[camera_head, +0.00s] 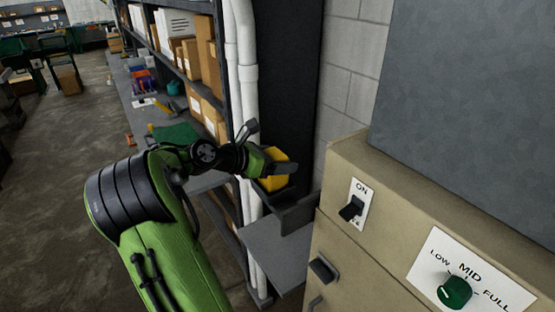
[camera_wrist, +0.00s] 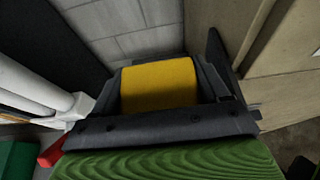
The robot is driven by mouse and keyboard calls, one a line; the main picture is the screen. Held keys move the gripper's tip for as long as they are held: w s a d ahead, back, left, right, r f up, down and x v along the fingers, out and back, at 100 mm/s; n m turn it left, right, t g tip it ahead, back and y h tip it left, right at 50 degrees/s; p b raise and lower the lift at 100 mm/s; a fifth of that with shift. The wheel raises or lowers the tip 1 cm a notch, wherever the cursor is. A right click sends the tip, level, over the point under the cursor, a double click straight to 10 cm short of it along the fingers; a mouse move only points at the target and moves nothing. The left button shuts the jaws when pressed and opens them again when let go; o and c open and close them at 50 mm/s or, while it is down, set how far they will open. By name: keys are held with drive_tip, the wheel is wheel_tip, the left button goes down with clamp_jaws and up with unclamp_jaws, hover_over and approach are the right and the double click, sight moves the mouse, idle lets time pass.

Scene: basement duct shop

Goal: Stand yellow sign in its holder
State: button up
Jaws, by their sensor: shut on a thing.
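The yellow sign (camera_head: 274,182) is in my gripper (camera_head: 268,158), in the middle of the head view. In the wrist view the sign (camera_wrist: 158,86) shows as a plain yellow face between the two dark fingers of my gripper (camera_wrist: 168,84), which are shut on it. A dark grey ledge (camera_head: 298,214), which may be the holder, juts out just below and right of the sign, beside the tan cabinet. I cannot tell whether the sign touches it. The sign's lower edge is partly hidden, and no slot is clearly seen.
A tan cabinet (camera_head: 345,255) with a switch and a green knob (camera_head: 455,292) stands close on the right. White vertical pipes (camera_head: 246,90) and a shelf with boxes (camera_head: 205,60) are on the left. A grey block wall (camera_head: 345,75) is behind. Open floor (camera_head: 50,190) lies far left.

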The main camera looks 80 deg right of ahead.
drive_tip(key=o, duration=1.1)
drive_tip(key=shift+r, duration=0.15)
drive_tip(key=p+v, duration=0.1)
drive_tip(key=v, duration=1.1)
drive_tip(key=shift+p, duration=0.4)
drive_tip(key=shift+w, duration=0.1)
